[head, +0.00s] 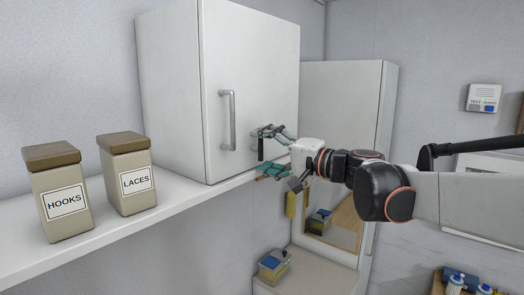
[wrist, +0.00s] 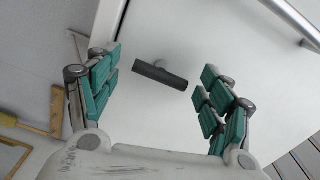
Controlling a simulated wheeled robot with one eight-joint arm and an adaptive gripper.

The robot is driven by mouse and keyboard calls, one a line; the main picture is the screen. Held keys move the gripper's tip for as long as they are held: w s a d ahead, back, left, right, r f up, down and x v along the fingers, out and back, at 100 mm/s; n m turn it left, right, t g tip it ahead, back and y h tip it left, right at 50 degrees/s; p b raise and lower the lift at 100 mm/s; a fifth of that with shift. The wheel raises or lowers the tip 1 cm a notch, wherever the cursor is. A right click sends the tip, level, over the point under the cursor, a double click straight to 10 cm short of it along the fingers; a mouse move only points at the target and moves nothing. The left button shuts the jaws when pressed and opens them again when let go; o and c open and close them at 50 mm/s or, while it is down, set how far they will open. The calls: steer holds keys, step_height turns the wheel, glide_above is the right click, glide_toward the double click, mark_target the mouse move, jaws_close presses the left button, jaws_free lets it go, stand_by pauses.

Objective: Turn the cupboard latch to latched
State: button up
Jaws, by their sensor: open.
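The white cupboard (head: 250,60) stands on the shelf in the head view, its door shut. The latch (head: 261,149) is a short dark bar on the lower right part of the door, to the right of the long handle, and looks about upright. In the wrist view the latch (wrist: 160,74) is a dark grey bar on a small stem, lying across the picture with a slight tilt. My gripper (head: 267,153) is in front of the latch. Its teal-padded fingers are open (wrist: 157,82), one on each side of the bar, with visible gaps; the bar is not gripped.
A metal bar handle (head: 228,120) is on the door left of my gripper. Two tan canisters, HOOKS (head: 62,200) and LACES (head: 130,182), stand on the shelf (head: 190,191) at the left. A tall white cabinet (head: 340,85) stands behind my arm.

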steer(key=v, duration=1.1)
steer(key=shift+a, duration=0.1)
steer(key=s+a+f+g+h+b, duration=0.1)
steer(key=s+a+f+b, duration=0.15)
steer(key=f, duration=0.25)
steer(key=s+a+f+g+h+b, duration=0.1)
steer(key=s+f+g+b, duration=0.15)
steer(key=f, duration=0.35)
steer(key=s+d+f+n+h+b, duration=0.1)
steer(key=s+d+f+h+b, duration=0.3)
steer(key=f, duration=1)
steer(key=s+d+f+n+h+b, duration=0.2)
steer(key=s+d+f+h+b, duration=0.2)
steer(key=s+f+b, duration=0.4)
steer(key=s+d+f+n+h+b, duration=0.2)
steer(key=f+b, duration=0.8)
steer(key=f, duration=1.1)
steer(key=s+d+h, duration=0.2)
steer(key=s+d, duration=0.2)
steer(key=s, duration=0.1)
steer(key=shift+f, duration=0.2)
steer(key=shift+s+d, duration=0.1)
steer(key=shift+s, duration=0.05)
